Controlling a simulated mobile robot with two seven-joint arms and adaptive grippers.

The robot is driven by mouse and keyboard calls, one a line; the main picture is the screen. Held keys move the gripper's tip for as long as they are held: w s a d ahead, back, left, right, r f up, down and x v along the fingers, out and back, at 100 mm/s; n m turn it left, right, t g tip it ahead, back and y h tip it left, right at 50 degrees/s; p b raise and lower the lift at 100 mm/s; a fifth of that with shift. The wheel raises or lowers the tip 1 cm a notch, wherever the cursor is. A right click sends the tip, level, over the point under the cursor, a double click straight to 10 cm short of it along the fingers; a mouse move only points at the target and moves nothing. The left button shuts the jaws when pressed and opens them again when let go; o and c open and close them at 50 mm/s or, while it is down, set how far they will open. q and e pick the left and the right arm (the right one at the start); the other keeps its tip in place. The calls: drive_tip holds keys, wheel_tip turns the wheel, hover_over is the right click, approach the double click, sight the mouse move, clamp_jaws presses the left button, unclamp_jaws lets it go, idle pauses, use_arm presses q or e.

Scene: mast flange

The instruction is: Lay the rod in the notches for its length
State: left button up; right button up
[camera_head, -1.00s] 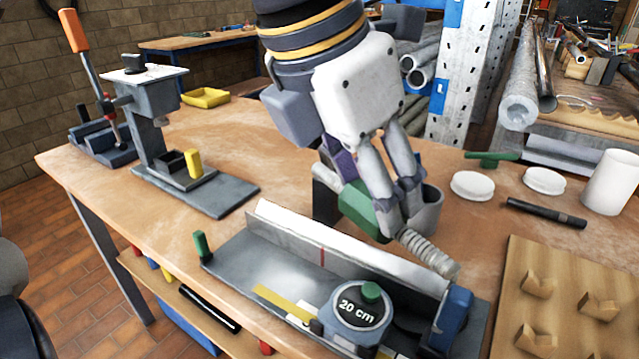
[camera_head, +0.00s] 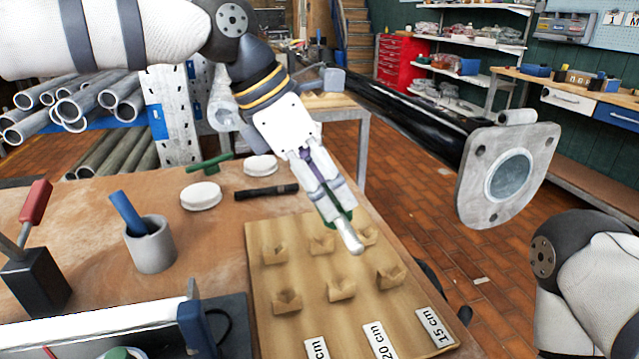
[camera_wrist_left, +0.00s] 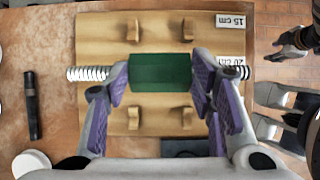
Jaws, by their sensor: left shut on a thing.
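The rod is silver and threaded with a green middle; in the left wrist view its threaded end (camera_wrist_left: 88,73) and green middle (camera_wrist_left: 160,72) show. My left gripper (camera_head: 338,218) is shut on the green middle; in the left wrist view its fingers (camera_wrist_left: 160,85) close from both sides. The wooden notch board (camera_head: 262,325) lies below, with paired notches in rows labelled 15 cm (camera_head: 436,326) and 20 cm (camera_head: 380,341), and a third label partly cut off. From the wrist, the rod lines up with the 20 cm row and hides its notches. I cannot tell the gap beneath.
A grey cup (camera_head: 152,246), black marker (camera_head: 266,192) and white lids (camera_head: 201,196) stand left of the board. The measuring fixture (camera_head: 110,335) is at lower left. A black pole with a grey flange (camera_head: 480,195) juts in at right, beyond the table edge.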

use_arm(q)
drive_tip(key=shift+f, duration=4.75)
drive_tip(key=o, duration=1.7)
drive_tip(key=v, duration=1.2)
